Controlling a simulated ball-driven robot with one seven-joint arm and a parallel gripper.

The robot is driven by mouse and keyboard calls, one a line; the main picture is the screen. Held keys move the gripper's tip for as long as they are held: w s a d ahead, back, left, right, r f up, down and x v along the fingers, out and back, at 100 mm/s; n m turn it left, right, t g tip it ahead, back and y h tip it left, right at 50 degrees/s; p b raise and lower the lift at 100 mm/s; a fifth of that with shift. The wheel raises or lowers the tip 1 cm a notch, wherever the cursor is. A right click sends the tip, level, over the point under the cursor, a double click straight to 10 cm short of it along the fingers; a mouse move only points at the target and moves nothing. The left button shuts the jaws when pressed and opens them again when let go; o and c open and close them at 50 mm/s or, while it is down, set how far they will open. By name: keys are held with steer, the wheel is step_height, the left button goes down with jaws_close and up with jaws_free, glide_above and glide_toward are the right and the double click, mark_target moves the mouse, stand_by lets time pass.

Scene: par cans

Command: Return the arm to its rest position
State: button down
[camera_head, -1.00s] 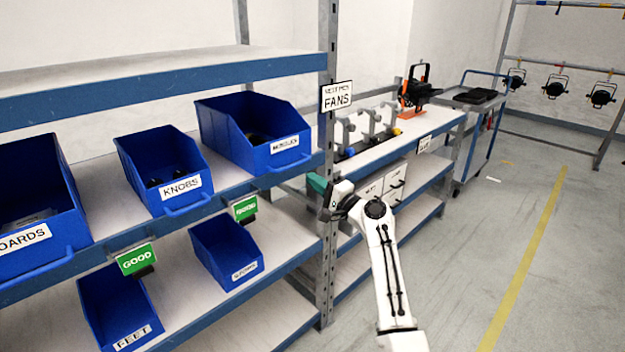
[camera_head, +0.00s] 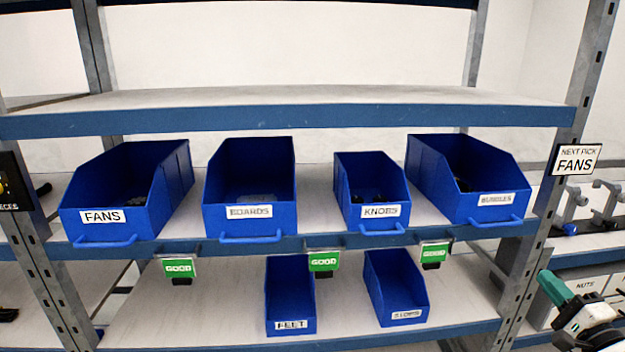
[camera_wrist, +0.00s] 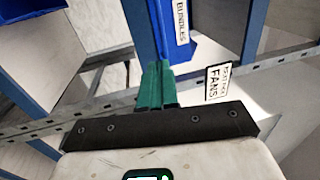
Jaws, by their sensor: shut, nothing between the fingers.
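My gripper (camera_head: 548,282) shows at the lower right of the head view, with green fingers and a white and dark wrist behind them. It is in front of the rack's right post. In the wrist view the two green fingers (camera_wrist: 157,72) are together, shut and empty. Most of my arm is outside the head view.
A rack holds blue bins labelled FANS (camera_head: 121,214), BOARDS (camera_head: 250,219), KNOBS (camera_head: 379,213) and BUNDLES (camera_head: 494,202). Lower bins include FEET (camera_head: 291,325). The right post (camera_head: 572,110) carries a NEXT PICK FANS sign (camera_head: 577,159), close to my gripper. The upper shelf (camera_head: 290,100) is empty.

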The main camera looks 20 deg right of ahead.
steer(key=s+a+f+n+g+y+p, duration=0.1)
steer(key=a+f+n+g+y, duration=0.3)
steer(key=a+f+n, duration=0.55)
steer(key=s+a+f+n+g+y, duration=0.1)
steer(key=a+f+n+g+y, duration=0.2)
steer(key=a+f, duration=0.75)
steer(key=s+a+f+n+g+h, duration=0.1)
steer(key=s+a+n+g, duration=0.3)
steer(key=s+a, duration=0.3)
steer(key=s+a+f+n+g+h+p, duration=0.1)
steer(key=s+a+n+g, duration=0.3)
steer(key=s, duration=1)
steer(key=a+g, duration=0.3)
steer(key=shift+f+h, duration=0.4)
steer(key=shift+w, duration=0.1)
